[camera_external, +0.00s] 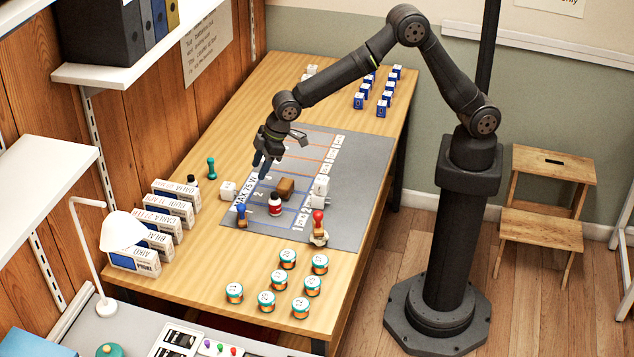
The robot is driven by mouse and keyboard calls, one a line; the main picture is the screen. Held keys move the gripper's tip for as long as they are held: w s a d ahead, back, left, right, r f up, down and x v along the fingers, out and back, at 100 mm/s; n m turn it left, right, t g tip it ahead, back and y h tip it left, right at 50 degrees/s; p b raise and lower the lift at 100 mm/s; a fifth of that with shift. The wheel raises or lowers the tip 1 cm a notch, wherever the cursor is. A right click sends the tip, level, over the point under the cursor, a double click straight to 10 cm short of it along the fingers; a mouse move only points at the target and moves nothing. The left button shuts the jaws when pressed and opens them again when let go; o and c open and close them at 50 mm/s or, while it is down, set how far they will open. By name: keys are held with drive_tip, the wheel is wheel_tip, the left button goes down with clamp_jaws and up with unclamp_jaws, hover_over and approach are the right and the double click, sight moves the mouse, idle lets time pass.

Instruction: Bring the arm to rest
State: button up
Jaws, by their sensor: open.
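My gripper (279,154) hangs from my arm over the left part of the grey mat (372,185) on the wooden table. Its fingers are apart, and I see nothing held between them. A blue pawn-like piece (241,214) stands at the mat's front left. A red-topped piece (318,221) stands near the front right. My arm is bent, with its elbow raised high above the table's right side.
White boxes (165,219) stand in a row along the left edge. Several teal-lidded jars (288,258) stand at the front. Blue-and-white boxes (384,104) stand at the back right. A white lamp (121,232) is front left.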

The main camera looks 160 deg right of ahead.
drive_tip(key=w+a, duration=0.1)
drive_tip(key=a, duration=0.2)
drive_tip(key=shift+w+a, duration=0.1)
drive_tip(key=shift+w, duration=0.3)
drive_tip(key=shift+n, duration=0.3)
drive_tip(key=shift+w+a+f, duration=0.2)
drive_tip(key=shift+w+f, duration=0.15)
drive_tip(key=shift+w, duration=0.25)
drive_tip(key=shift+w+a+f, duration=0.15)
drive_tip(key=shift+w+f, duration=0.25)
drive_tip(key=shift+w, duration=0.25)
drive_tip(key=shift+w+a+f, duration=0.2)
drive_tip(key=shift+w+f, duration=0.15)
drive_tip(key=shift+w, duration=0.25)
drive_tip(key=shift+s+r, duration=0.1)
drive_tip(key=s+d+r+m, duration=0.2)
drive_tip(key=s+d, duration=1.1)
drive_tip(key=d, duration=0.1)
drive_tip(key=shift+r, duration=0.1)
